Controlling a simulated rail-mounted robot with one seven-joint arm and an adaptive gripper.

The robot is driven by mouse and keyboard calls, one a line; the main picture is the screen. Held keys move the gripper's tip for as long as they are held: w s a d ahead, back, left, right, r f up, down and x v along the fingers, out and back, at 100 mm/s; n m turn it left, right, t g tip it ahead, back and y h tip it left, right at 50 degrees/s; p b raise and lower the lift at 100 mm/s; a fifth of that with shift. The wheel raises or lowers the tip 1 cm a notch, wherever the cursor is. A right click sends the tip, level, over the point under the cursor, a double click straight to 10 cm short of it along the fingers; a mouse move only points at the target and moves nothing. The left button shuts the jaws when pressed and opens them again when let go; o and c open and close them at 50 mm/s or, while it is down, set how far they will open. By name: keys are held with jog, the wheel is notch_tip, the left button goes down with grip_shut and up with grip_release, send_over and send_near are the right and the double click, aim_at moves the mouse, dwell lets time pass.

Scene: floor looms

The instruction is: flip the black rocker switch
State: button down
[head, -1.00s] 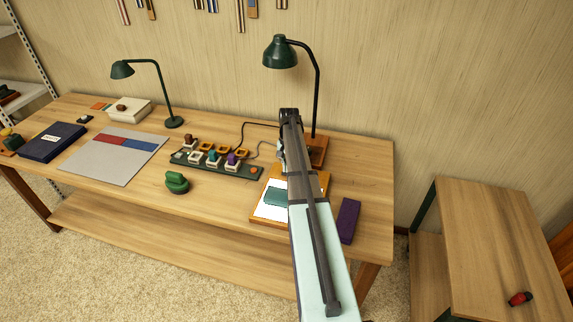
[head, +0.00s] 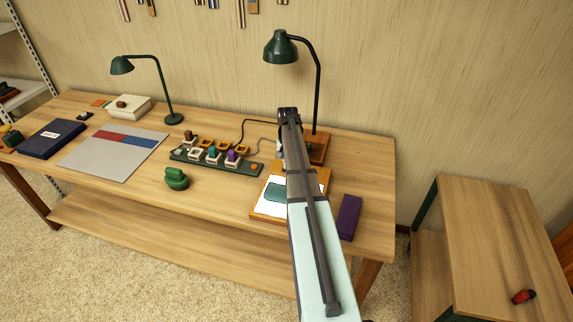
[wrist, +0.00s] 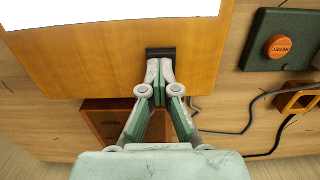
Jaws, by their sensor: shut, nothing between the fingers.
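The black rocker switch (wrist: 160,51) shows in the wrist view as a small dark block on the wooden frame (wrist: 75,65) of the white panel. My gripper (wrist: 160,72) is shut and empty, its fingertips right at the switch's near edge. They overlap it in the picture; I cannot tell if they press on it. In the head view the framed white panel (head: 268,210) lies on the bench with a teal piece on it. My arm hides the switch there.
A lamp (head: 317,90) stands on a red-brown base (wrist: 100,109) just beside my fingers. A dark green power strip (head: 187,159) with an orange reset button (wrist: 278,47) and cables lies nearby. A purple block (head: 349,217) lies right of the panel.

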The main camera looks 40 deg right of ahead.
jog(key=shift+w+d+f, duration=0.1)
jog(key=shift+w+d, duration=0.2)
jog(key=shift+d, duration=0.2)
jog(key=shift+r+p, duration=0.4)
jog(key=shift+r, duration=0.15)
notch_tip(320, 180, up, 13)
jog(key=b, duration=0.1)
jog(key=shift+w+d+b, duration=0.15)
jog(key=shift+b, duration=0.15)
